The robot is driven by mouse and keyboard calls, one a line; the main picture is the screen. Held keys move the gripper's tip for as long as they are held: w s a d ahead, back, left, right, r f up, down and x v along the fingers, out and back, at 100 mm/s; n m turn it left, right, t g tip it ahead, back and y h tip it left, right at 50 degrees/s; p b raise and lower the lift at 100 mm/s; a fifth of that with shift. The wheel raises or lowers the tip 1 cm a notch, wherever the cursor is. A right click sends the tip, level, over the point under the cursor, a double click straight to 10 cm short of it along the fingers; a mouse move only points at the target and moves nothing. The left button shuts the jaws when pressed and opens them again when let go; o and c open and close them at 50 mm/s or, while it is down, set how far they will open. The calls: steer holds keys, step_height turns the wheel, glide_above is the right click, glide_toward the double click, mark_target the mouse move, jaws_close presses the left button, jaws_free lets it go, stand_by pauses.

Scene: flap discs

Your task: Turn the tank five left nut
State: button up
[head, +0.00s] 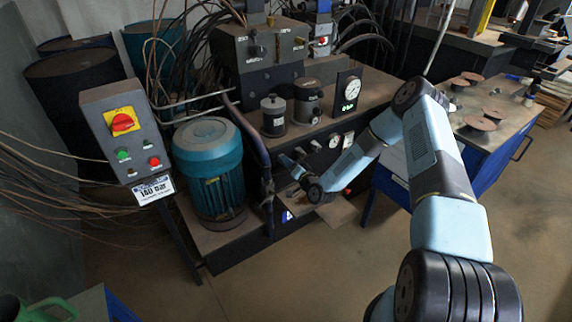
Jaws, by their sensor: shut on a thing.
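My arm reaches in from the lower right and bends down to the front of a hydraulic unit. My gripper (284,161) is small and partly lost against the dark unit, just right of a dark bent pipe. It is shut on a small part there. The fingers and that part are too small to make out, so I cannot tell the nut's shape or how far it is turned. The unit's tank (222,240) has a brown top and dark sides.
A blue-green motor (209,165) stands left of my gripper. A control box (125,130) with a red knob stands further left. A round gauge (349,92) is above. A blue workbench (510,145) with several brown discs is at right. Bare floor (330,270) lies in front.

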steer(key=shift+s+f, duration=0.1)
steer(key=shift+f, duration=0.05)
steer(key=o, duration=1)
steer(key=shift+o, duration=0.2)
steer(key=shift+d, duration=0.1)
steer(key=v, duration=1.3)
steer(key=shift+s+d, duration=0.2)
steer(key=shift+s, duration=0.05)
